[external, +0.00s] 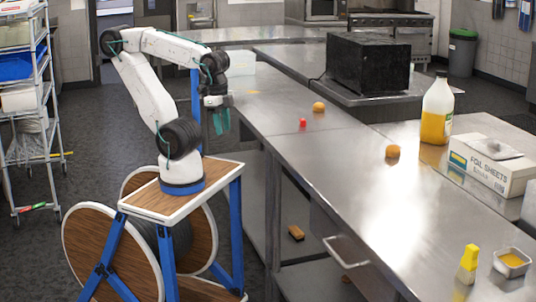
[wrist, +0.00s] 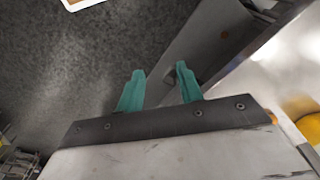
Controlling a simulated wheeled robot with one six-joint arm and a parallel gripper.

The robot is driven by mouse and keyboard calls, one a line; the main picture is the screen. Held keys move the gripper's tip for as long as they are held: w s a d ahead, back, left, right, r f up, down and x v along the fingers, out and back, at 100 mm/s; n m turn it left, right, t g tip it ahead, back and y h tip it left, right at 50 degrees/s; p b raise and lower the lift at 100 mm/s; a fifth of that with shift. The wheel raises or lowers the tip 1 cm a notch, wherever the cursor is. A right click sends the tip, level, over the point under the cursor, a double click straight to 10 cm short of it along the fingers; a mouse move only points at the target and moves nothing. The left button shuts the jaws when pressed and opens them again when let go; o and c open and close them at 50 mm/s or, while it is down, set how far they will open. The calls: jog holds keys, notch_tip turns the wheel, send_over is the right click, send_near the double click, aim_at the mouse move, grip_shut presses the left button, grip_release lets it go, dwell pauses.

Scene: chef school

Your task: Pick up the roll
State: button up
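Two small round orange-brown items that look like rolls sit on the steel counter in the external view. I cannot tell which is meant. My gripper (external: 221,122) hangs pointing down at the counter's left edge, apart from both. In the wrist view its teal fingers (wrist: 160,72) are spread with nothing between them. Below them are dark floor and a steel edge. A yellow-orange patch at the right edge is cut off and unclear.
The steel counter (external: 290,125) has bare room around the rolls. A black box (external: 368,63) stands behind.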

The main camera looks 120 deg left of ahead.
dwell(0.4)
jog(key=o, duration=1)
jog(key=shift+c, duration=0.2)
